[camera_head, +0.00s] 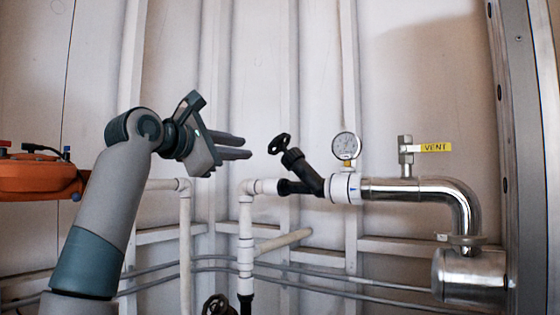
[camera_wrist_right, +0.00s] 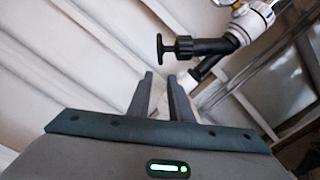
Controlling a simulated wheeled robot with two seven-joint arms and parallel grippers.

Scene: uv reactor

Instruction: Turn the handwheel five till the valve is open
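A small black handwheel (camera_head: 279,144) tops a slanted black valve (camera_head: 306,174) on the white pipe. It also shows edge-on in the right wrist view (camera_wrist_right: 161,47), beyond the fingertips. Another dark handwheel (camera_head: 217,304) is partly cut off at the bottom edge of the head view. No number shows on either wheel, so I cannot tell which is five. My right gripper (camera_head: 246,147) is left of the upper handwheel, apart from it, fingers pointing towards it. Its fingers (camera_wrist_right: 160,77) have an empty gap between them. My left gripper is not in view.
Right of the valve are a pressure gauge (camera_head: 346,146), a small valve with a yellow VENT handle (camera_head: 434,147) and a bent steel pipe (camera_head: 462,198). White pipes (camera_head: 245,230) run below. An orange object (camera_head: 38,178) is at left. The space between gripper and upper handwheel is clear.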

